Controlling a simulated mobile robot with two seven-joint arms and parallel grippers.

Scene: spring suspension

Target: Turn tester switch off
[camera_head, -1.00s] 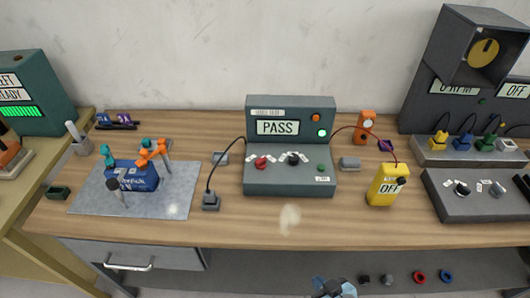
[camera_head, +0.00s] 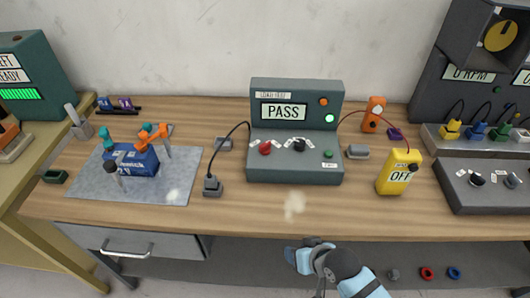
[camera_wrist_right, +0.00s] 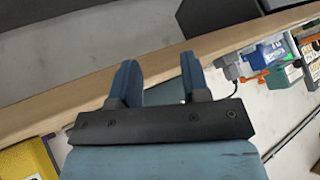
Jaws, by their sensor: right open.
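The tester (camera_head: 295,172) is a grey-green console on the wooden bench, with a display reading PASS (camera_head: 284,112). Its sloped front has a red knob (camera_head: 265,148), a black knob (camera_head: 299,145) and a green button (camera_head: 328,153). A green lamp (camera_head: 329,118) is lit, below an orange one (camera_head: 323,101). My right gripper (camera_head: 303,252) is at the bench's front edge, in front of and below the tester. In the right wrist view my right gripper (camera_wrist_right: 160,80) has its two blue fingers apart with nothing between them. My left gripper is not in view.
A yellow meter reading OFF (camera_head: 395,176) stands right of the tester, joined by a red cable. A blue battery-like box (camera_head: 135,160) sits on a metal mat (camera_head: 90,188). The bench front is clear.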

